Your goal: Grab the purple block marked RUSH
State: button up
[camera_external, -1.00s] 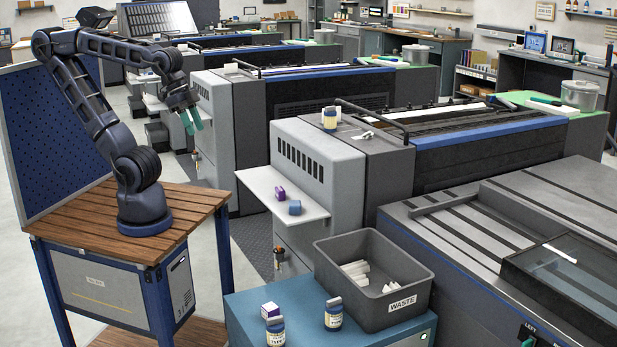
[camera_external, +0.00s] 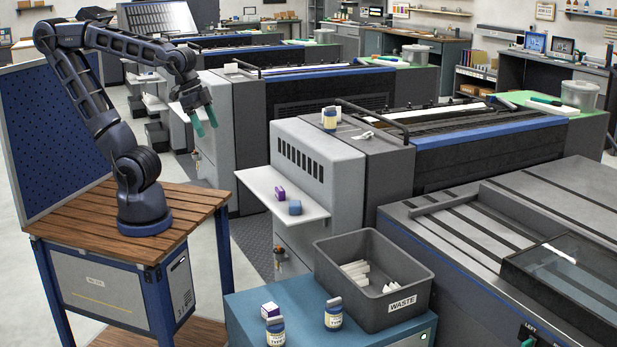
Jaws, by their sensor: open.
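A purple block (camera_external: 279,194) lies on the white shelf (camera_external: 262,181) on the side of the grey press unit. A blue-grey block (camera_external: 295,208) lies just in front of it and to its right. My gripper (camera_external: 206,122), with green fingers, is open and empty in the air, up and to the left of the shelf, apart from every block.
A grey WASTE bin (camera_external: 372,271) with white pieces and two labelled jars (camera_external: 333,313) stand on the blue-green cabinet (camera_external: 240,306). Another jar (camera_external: 329,118) stands on the press. The press side wall (camera_external: 317,172) rises behind the shelf.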

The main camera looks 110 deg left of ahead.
jog(key=w+a+f+n+g, duration=0.2)
jog(key=w+a+f, duration=0.2)
jog(key=w+a, duration=0.6)
jog(key=n+g, duration=0.2)
jog(key=n, duration=0.3)
send_near(281, 188)
jog(key=shift+w+d+f, duration=0.1)
jog(key=shift+w+d, duration=0.2)
jog(key=shift+d, duration=0.15)
notch_tip(281, 188, down, 5)
jog(key=shift+f, duration=0.1)
jog(key=shift+s+a+f, duration=0.1)
jog(key=shift+a+f, duration=0.15)
jog(key=shift+f, duration=1.05)
jog(key=shift+a+f, duration=0.2)
jog(key=shift+f, duration=1.1)
jog(key=shift+c, duration=0.5)
